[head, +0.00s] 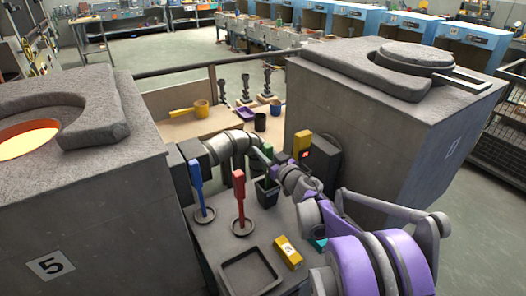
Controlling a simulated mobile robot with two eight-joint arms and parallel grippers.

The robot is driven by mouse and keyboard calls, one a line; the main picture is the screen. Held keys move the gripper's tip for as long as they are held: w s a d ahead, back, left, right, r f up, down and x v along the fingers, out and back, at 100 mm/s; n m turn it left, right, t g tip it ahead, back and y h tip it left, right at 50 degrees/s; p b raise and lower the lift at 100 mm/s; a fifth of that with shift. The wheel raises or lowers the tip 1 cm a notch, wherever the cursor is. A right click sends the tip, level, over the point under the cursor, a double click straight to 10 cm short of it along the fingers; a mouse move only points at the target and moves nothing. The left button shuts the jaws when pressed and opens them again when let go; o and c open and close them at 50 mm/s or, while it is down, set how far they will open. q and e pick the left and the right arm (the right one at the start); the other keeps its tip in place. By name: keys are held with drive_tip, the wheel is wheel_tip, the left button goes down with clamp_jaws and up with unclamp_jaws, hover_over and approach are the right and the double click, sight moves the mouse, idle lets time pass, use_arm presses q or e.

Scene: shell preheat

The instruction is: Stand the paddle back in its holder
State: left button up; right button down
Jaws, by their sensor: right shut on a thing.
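A green paddle (266,151) shows as a narrow strip at the tip of my right arm. My right gripper (268,158) is shut on it, above the middle of the grey bench. Most of the paddle is hidden by the gripper and wrist. A dark open-topped container (267,194) stands just below the gripper; I cannot tell whether the paddle's lower end is inside it. A blue paddle (196,182) stands upright in a round dish-like base (204,216). A red paddle (239,188) stands upright in a similar base (242,230). My left gripper is not in view.
A yellow block (288,252) and a dark square tray (250,272) lie on the near bench. A grey furnace marked 5 (90,225) stands left, another block (400,120) right. A yellow-handled ladle (195,110) sits on the wooden table behind. A grey curved piece (225,146) crosses behind the paddles.

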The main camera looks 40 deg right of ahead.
drive_tip(key=c, duration=1)
unclamp_jaws()
drive_tip(key=shift+f, duration=0.15)
drive_tip(key=o, duration=0.4)
drive_tip(key=shift+o, duration=0.2)
drive_tip(key=s+a, duration=0.1)
drive_tip(key=s, duration=1.1)
drive_tip(key=shift+a+r+b, duration=0.2)
drive_tip(key=shift+b, duration=0.15)
